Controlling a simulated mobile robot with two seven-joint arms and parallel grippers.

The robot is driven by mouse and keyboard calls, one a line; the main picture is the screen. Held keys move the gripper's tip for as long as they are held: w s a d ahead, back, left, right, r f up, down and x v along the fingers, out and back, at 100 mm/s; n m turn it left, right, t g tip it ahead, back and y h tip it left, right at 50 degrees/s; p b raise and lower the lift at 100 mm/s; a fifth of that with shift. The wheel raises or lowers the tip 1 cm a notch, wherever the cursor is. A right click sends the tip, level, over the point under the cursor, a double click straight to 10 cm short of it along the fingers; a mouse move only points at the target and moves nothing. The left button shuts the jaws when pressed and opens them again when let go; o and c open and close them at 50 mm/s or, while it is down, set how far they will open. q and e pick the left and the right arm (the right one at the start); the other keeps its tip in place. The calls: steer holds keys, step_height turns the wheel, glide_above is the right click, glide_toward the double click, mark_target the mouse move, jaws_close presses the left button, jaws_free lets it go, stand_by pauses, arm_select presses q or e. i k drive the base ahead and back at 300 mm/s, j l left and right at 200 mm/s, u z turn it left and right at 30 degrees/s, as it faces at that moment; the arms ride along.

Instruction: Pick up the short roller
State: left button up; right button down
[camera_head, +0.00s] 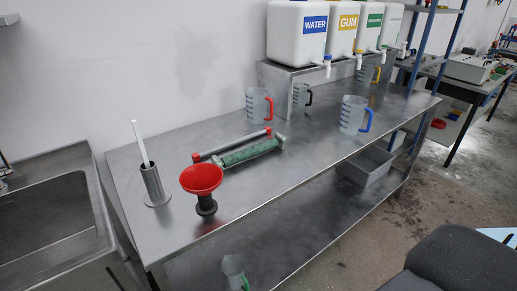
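Two rollers lie side by side on the steel table (300,162). The one nearer the wall is a thin grey roller (232,145) with red ends. The green one partly hides the grey one, and I cannot tell for sure which is the short roller. Neither of my grippers is in view.
A red funnel (202,177) on a dark base and a steel cylinder (155,186) holding a white stick stand left of the rollers. Jugs with red (257,105), black (301,97) and blue (354,115) handles stand to the right. The table's front middle is clear.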

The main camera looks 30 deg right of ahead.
mark_target(280, 140)
steer(key=l+u, duration=0.4)
steer(key=l, duration=3.35)
